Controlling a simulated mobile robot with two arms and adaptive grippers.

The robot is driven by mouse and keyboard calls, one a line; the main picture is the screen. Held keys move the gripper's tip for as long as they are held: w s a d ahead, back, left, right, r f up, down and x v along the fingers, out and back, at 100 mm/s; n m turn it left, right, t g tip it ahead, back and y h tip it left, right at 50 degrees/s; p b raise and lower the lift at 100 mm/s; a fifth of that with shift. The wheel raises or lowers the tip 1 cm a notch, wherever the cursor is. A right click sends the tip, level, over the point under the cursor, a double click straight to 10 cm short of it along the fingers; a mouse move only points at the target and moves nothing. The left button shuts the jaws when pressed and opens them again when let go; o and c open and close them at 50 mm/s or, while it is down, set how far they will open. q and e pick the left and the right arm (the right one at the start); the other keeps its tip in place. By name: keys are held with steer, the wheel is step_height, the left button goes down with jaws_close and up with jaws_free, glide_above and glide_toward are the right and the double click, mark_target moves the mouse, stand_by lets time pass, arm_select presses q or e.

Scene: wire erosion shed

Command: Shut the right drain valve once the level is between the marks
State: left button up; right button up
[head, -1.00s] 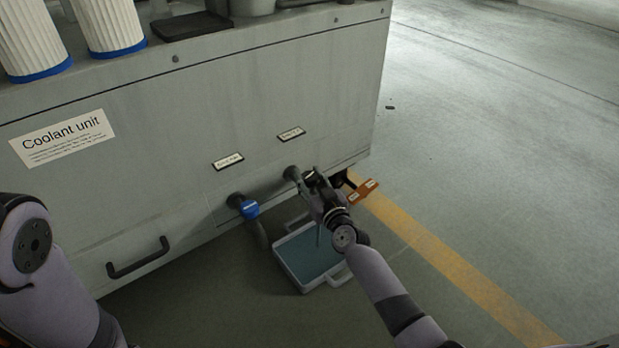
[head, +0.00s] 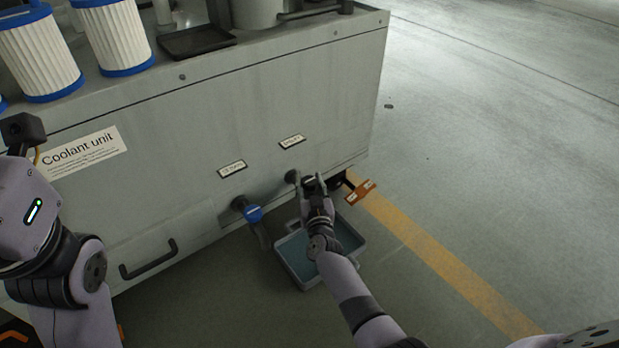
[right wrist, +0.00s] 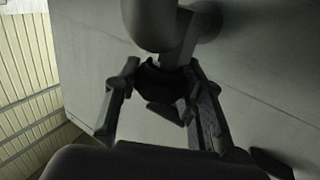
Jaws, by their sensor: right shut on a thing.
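The right drain valve's pipe stub (head: 292,176) comes out of the coolant unit's front (head: 230,120) near its lower right corner. My right gripper (head: 314,181) is at this valve and covers most of it. In the right wrist view, its fingers (right wrist: 163,78) are closed on the dark valve handle (right wrist: 163,88) below the grey pipe body (right wrist: 153,22). A grey tray with bluish liquid (head: 290,258) lies on the floor underneath, partly hidden by my right arm. I cannot make out level marks.
A second valve with a blue handle (head: 253,213) is left of the right one. An orange tag (head: 361,192) sticks out at the unit's corner. A black drawer-like handle (head: 148,260) is lower left. Filter cartridges (head: 112,35) stand on top.

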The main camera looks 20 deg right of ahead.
steer(key=o, duration=1.2)
steer(key=s, duration=0.4)
steer(key=s+a, duration=0.1)
steer(key=s, duration=0.7)
steer(key=shift+a, duration=0.3)
